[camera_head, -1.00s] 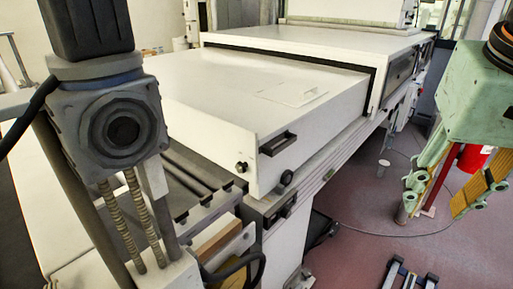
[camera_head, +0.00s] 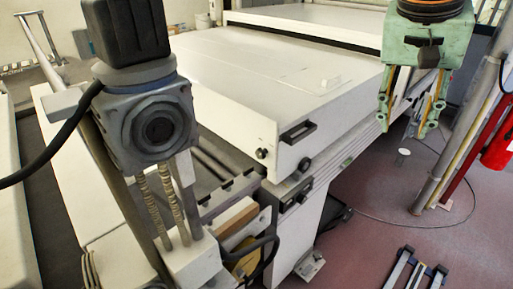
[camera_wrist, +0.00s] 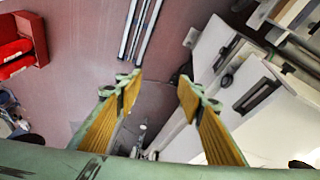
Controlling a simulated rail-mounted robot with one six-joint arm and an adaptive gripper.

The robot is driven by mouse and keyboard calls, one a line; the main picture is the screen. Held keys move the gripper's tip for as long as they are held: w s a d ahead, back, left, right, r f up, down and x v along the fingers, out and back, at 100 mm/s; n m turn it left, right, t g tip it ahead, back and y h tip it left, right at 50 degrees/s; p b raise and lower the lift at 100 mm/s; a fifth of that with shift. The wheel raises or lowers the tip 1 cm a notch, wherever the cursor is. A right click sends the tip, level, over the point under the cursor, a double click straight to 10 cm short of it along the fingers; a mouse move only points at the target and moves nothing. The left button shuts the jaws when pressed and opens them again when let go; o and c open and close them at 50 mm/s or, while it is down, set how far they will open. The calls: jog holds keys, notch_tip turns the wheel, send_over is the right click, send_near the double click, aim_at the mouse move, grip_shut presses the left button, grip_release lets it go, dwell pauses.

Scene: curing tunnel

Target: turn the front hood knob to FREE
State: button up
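The white hood (camera_head: 250,105) has a black bar handle (camera_head: 298,131) on its front face. One small black knob (camera_head: 262,154) sits on that face near the lower left corner. A round black knob (camera_head: 304,164) sits at its lower edge below the handle. I cannot read any marks or tell which way a knob points. My gripper (camera_head: 410,118) hangs to the right of the hood, apart from it. In the wrist view my gripper (camera_wrist: 158,82) has its fingers wide apart with nothing between them. The hood handle (camera_wrist: 257,95) and lower-edge knob (camera_wrist: 227,80) lie right of the fingers.
A grey motor unit (camera_head: 155,125) on a post stands at the front left, with a cable. A red cylinder (camera_head: 500,145) stands at the right. A metal frame (camera_head: 415,270) lies on the floor. The floor right of the hood is otherwise mostly clear.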

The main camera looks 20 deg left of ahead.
jog(key=w+a+p, duration=0.2)
jog(key=w+a, duration=0.4)
jog(key=w, duration=0.3)
jog(key=m+h+p, duration=0.1)
jog(key=m+p, duration=0.1)
jog(key=m, duration=0.1)
send_over(258, 153)
jog(key=s+a, duration=0.4)
jog(key=a, duration=0.1)
notch_tip(258, 153, down, 10)
jog(key=shift+d+r, duration=0.1)
jog(key=shift+d, duration=0.1)
jog(key=shift+d+b+x, duration=0.15)
jog(key=shift+b+x, duration=0.3)
jog(key=shift+x, duration=3)
jog(key=shift+d+b+x, duration=0.15)
jog(key=shift+b+x, duration=0.3)
jog(key=shift+x, duration=3.05)
jog(key=shift+r, duration=0.1)
jog(key=shift+c, duration=0.6)
jog(key=shift+h, duration=0.3)
jog(key=c, duration=0.7)
